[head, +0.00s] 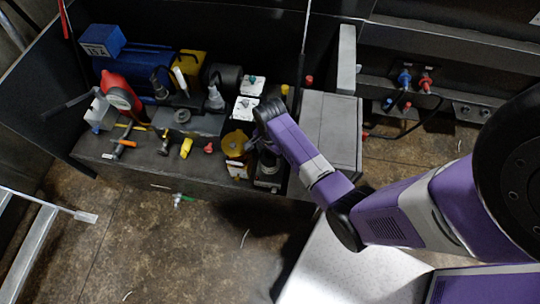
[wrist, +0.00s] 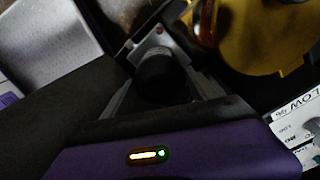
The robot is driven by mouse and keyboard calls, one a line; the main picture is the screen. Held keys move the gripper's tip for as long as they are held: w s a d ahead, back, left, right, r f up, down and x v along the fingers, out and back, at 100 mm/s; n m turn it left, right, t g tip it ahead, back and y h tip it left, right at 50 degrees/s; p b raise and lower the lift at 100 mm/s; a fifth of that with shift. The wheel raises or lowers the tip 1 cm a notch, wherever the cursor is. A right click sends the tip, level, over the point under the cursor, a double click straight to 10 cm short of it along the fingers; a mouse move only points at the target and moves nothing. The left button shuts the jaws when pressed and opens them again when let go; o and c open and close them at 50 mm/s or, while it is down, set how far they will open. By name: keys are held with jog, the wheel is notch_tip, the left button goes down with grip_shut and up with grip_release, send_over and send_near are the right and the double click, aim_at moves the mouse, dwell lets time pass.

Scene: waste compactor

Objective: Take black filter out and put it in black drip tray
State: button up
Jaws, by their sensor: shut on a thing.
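The black filter (wrist: 158,76) is a short dark cylinder in the wrist view. It stands against a grey metal block (wrist: 147,42). My gripper (wrist: 163,88) has one finger on each side of the filter and is shut on it. In the head view my gripper (head: 266,153) reaches down at the right end of the dark bench, and the arm partly hides the filter there. I cannot pick out the black drip tray for certain in either view.
A yellow round part (head: 236,143) sits just left of my gripper, close beside it in the wrist view (wrist: 268,38). White labelled boxes (head: 248,86) stand behind. A grey cabinet (head: 332,130) is close on the right. Loose tools and valves crowd the bench (head: 130,155).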

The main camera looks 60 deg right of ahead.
jog(key=c, duration=0.5)
jog(key=n+p, duration=0.1)
jog(key=n, duration=0.2)
jog(key=shift+r+p, duration=0.2)
jog(key=shift+p, duration=0.15)
jog(key=shift+c, duration=0.2)
jog(key=shift+f+n, duration=0.15)
jog(key=shift+n, duration=0.95)
jog(key=shift+n+p, duration=0.5)
jog(key=shift+n, duration=0.2)
jog(key=n, duration=0.3)
jog(key=shift+p, duration=0.4)
jog(key=shift+n, duration=0.4)
